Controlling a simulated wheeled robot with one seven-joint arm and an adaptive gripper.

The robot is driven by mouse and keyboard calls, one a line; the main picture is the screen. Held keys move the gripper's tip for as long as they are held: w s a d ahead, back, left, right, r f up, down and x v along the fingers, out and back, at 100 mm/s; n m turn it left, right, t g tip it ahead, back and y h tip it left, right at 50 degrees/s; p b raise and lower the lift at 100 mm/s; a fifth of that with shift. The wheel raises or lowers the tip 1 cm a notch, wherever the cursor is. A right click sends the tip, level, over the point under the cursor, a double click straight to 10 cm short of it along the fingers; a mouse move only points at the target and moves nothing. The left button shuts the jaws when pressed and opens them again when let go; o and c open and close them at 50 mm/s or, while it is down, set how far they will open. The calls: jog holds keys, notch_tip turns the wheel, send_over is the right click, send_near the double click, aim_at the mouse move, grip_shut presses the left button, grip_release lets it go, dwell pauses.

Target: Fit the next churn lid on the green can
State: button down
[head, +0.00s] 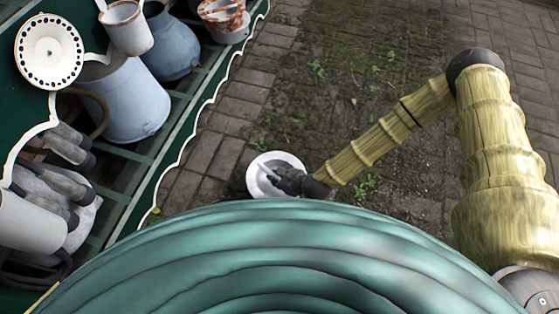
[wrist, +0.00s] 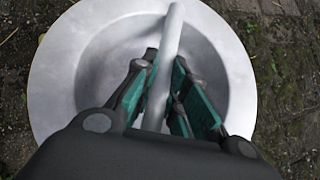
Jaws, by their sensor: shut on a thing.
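A round pale grey-white lid (head: 255,178) is over the brick paving, just beyond the green ribbed mass at the bottom of the head view. In the wrist view the lid (wrist: 55,85) shows a wide flat rim, a dished middle and a bar handle (wrist: 173,35). My gripper (head: 273,178) is at the lid's middle, its fingers (wrist: 166,65) shut on the bar handle from both sides. I cannot tell whether the lid touches the ground. I cannot make out a green can for certain.
A green shelf (head: 135,153) with a scalloped white edge runs along the left. It holds a large blue-grey can (head: 128,100), another blue-grey can (head: 172,50), a cream pot (head: 127,28), a perforated white disc (head: 49,50) and gloves (head: 65,145). Mossy paving (head: 330,90) lies open beyond.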

jog(key=shift+w+a+f, duration=0.1)
jog(key=shift+w+f, duration=0.1)
jog(key=shift+f, duration=0.05)
jog(key=w+f+b, duration=0.1)
jog(key=w+b, duration=0.1)
jog(key=w, duration=0.3)
jog(key=w+f+b, duration=0.1)
jog(key=w+b, duration=0.2)
jog(key=w, duration=0.2)
jog(key=w+d+f+b, duration=0.1)
jog(key=w+b, duration=0.2)
jog(key=w, duration=0.2)
jog(key=shift+w+f, duration=0.25)
jog(key=shift+f, duration=0.05)
jog(key=shift+f+b, duration=0.3)
jog(key=shift+f, duration=0.3)
jog(key=shift+d+f, duration=0.1)
jog(key=shift+f, duration=0.05)
jog(key=c, duration=1.5)
grip_release()
jog(key=shift+o, duration=0.2)
